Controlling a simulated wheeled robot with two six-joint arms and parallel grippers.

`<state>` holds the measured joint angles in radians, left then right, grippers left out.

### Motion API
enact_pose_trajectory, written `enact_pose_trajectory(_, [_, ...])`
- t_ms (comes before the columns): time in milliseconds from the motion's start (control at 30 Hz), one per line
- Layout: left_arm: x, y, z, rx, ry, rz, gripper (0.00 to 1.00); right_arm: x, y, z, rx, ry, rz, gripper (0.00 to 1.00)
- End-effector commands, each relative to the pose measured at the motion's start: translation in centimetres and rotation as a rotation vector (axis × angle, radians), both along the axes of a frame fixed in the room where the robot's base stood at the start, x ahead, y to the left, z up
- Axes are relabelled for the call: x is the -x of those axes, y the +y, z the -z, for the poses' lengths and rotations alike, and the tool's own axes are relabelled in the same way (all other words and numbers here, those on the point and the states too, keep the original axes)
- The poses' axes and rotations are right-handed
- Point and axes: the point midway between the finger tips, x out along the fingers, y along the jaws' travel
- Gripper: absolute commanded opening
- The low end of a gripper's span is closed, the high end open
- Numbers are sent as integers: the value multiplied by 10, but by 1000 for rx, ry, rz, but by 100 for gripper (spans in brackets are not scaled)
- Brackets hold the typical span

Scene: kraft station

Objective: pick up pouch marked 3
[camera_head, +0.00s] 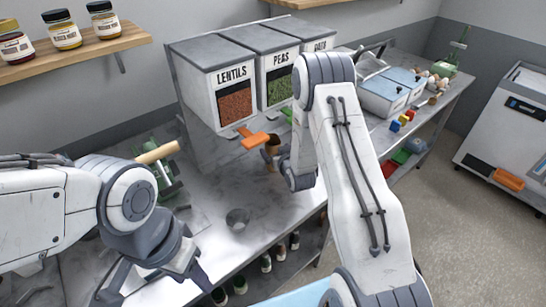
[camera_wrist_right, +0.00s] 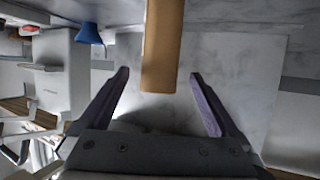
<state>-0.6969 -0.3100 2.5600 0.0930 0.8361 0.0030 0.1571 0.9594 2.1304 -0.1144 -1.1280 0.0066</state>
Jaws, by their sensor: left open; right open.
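No pouch with a readable 3 shows in either view. In the right wrist view a plain tan, rod-like thing (camera_wrist_right: 164,45) reaches in from the top edge, its near end between the fingers of my right gripper (camera_wrist_right: 159,73). The fingers are open, with gaps on both sides of it. I cannot tell what it is, and no marking shows. In the head view my right arm hides most of its gripper beside the dispensers. My left gripper (camera_head: 155,282) is open and empty at the lower left, over the front of the counter.
A lentils bin (camera_head: 212,85) and a peas bin (camera_head: 270,66) stand behind the metal counter (camera_head: 215,205), with an orange lever (camera_head: 255,140) below. A green device with a wooden handle (camera_head: 157,152) is at left. Jars line the shelf (camera_head: 85,47).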

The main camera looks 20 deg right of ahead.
Motion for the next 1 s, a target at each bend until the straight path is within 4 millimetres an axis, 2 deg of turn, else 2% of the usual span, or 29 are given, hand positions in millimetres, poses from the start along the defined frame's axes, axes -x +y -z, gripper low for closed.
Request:
enact_pose_trajectory(233, [0,0,-24,0,0,3,50,-25,-2,10,0,2,-1,98])
enact_pose_trajectory(400, [0,0,-29,0,0,5,50,-41,-2,19,0,2,-1,98])
enact_pose_trajectory(700, [0,0,-29,0,0,5,50,-46,-3,22,0,2,-1,98])
enact_pose_trajectory(733, [0,0,-29,0,0,5,50,-46,-3,22,0,2,-1,94])
enact_pose_trajectory(867, [0,0,-29,0,0,5,50,-46,-3,22,0,1,0,44])
enact_pose_trajectory(900, [0,0,-29,0,0,5,50,-45,-3,22,0,2,0,29])
enact_pose_trajectory(967, [0,0,-29,0,0,5,50,-45,-3,22,0,1,0,6])
enact_pose_trajectory(1000, [0,0,-29,0,0,5,50,-46,-3,22,0,1,0,0])
